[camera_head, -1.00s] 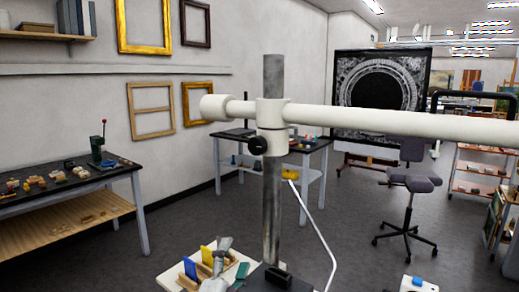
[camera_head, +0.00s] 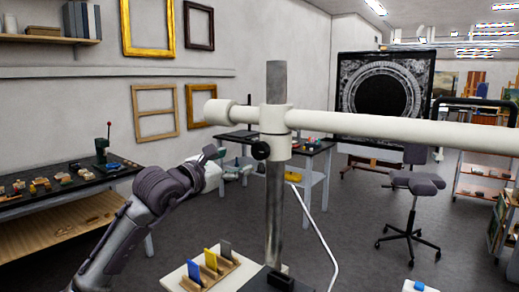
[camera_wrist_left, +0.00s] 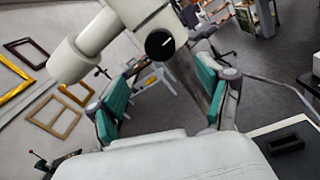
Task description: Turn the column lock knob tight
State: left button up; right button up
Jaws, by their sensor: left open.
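The black column lock knob (camera_head: 261,151) sits on the cream clamp collar (camera_head: 274,119) around the upright metal column (camera_head: 276,215). In the left wrist view the round knob (camera_wrist_left: 160,43) faces me, with a pale line on its face, above the gap between the fingers. My left gripper (camera_head: 232,162) is raised left of the column, just left of and slightly below the knob in the head view. In the left wrist view its green-padded fingers (camera_wrist_left: 161,92) are spread with nothing between them. They appear apart from the knob. My right gripper is not in view.
The thick cream horizontal arm (camera_head: 400,126) runs right from the collar. Below, a white board (camera_head: 178,279) bears a wooden holder with blue, yellow and grey cards. A white cable (camera_head: 318,232) hangs right of the column. Worktables stand behind and at left.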

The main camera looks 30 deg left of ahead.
aim_at(257, 153)
pick_arm(q)
jog(key=w+p, duration=0.2)
jog(key=w, duration=0.3)
jog(key=w+p, duration=0.2)
jog(key=w, duration=0.3)
jog(key=shift+d+r+p, duration=0.15)
jog(key=shift+d+p, duration=0.05)
jog(key=shift+p, duration=0.2)
jog(key=shift+w+f, duration=0.2)
jog(key=shift+w, duration=0.5)
jog(key=shift+c, duration=0.5)
jog(key=c, duration=1.1)
jog(key=shift+o, duration=0.2)
